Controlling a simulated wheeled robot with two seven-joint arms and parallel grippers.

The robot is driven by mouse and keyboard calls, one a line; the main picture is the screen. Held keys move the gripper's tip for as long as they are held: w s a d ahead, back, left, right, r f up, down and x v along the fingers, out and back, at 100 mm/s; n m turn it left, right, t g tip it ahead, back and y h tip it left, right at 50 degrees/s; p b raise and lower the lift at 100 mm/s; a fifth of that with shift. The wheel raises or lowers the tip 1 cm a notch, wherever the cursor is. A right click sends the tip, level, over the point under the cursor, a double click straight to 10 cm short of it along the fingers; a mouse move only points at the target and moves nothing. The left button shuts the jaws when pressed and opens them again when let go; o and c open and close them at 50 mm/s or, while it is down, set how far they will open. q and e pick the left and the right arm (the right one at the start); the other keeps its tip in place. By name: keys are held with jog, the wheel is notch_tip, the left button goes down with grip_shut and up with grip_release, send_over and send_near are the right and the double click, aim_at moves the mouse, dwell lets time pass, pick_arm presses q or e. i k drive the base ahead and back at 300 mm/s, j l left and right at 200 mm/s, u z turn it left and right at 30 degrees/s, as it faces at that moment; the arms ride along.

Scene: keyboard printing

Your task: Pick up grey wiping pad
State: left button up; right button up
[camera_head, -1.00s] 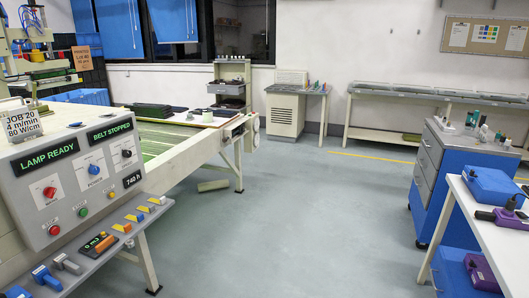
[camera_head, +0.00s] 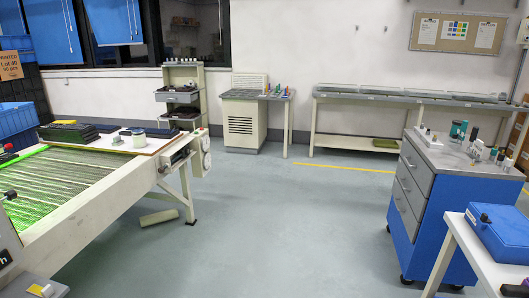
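I cannot pick out a grey wiping pad for certain in the head view. Small items, too small to tell apart, stand on the grey top of the blue drawer cabinet (camera_head: 408,232) at the right. A white board (camera_head: 108,142) at the conveyor's far end bears a dark flat stack (camera_head: 68,132) and a pale round container (camera_head: 137,139). Neither of my grippers is in view.
The green-lit conveyor (camera_head: 60,190) fills the left. A white table (camera_head: 478,262) with a blue case (camera_head: 497,232) is at the lower right. A long bench (camera_head: 322,118) stands along the back wall. The grey floor (camera_head: 290,225) between is clear.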

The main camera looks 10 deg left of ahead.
aim_at(117, 141)
jog(key=i+l, duration=0.1)
jog(key=i, duration=0.9)
jog(key=i+l+u, duration=0.1)
jog(key=i, duration=0.85)
